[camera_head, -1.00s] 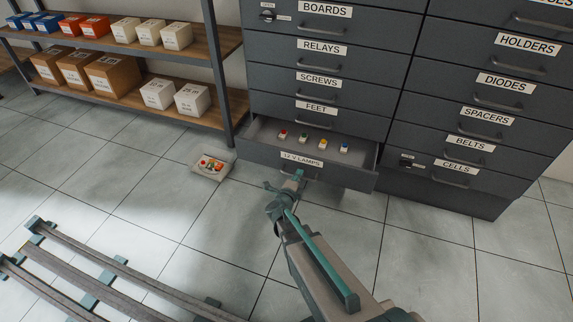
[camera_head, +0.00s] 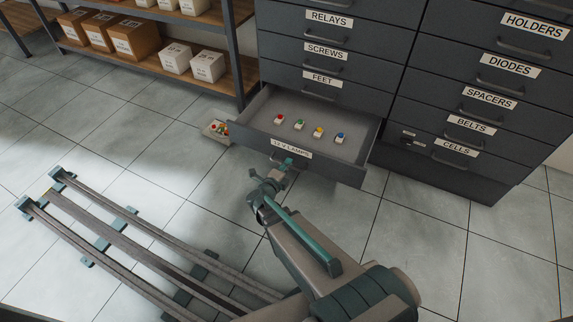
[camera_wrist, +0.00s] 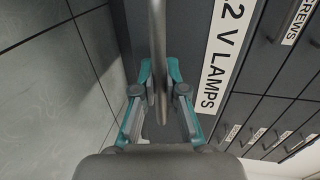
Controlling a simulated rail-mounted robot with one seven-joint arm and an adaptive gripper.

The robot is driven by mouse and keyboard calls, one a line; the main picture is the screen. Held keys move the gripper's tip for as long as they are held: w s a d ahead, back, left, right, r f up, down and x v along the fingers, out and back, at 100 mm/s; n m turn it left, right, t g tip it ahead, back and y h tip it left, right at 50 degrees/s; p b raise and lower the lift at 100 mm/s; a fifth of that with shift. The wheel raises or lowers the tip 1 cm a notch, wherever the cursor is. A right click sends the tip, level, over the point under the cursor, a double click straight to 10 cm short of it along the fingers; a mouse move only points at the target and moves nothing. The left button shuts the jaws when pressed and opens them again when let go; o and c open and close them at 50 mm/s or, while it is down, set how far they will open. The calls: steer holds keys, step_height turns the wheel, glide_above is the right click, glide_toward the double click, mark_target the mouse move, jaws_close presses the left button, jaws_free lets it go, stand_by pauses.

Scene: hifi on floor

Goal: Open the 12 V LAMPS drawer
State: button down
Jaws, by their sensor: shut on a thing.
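The 12 V LAMPS drawer (camera_head: 340,168) stands pulled out at the bottom of the left cabinet column. Inside it lie several small lamps (camera_head: 299,124) with red, green, yellow and blue tops on pale bases. My gripper (camera_head: 283,166) is at the drawer front, just below its label. In the wrist view my gripper (camera_wrist: 160,75) is shut on the drawer's bar handle (camera_wrist: 159,35), with teal fingers on both sides. The label (camera_wrist: 222,55) is to the right of the handle there. In the head view the handle is mostly hidden by my gripper.
A small tray (camera_head: 214,131) with coloured pieces sits on the floor left of the drawer. A shelf (camera_head: 160,55) with boxes stands at the back left. Shut drawers, such as the CELLS drawer (camera_head: 480,157), are to the right.

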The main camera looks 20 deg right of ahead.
steer(key=c, duration=1.2)
jaws_free()
steer(key=v, duration=1.2)
steer(key=shift+a, duration=0.1)
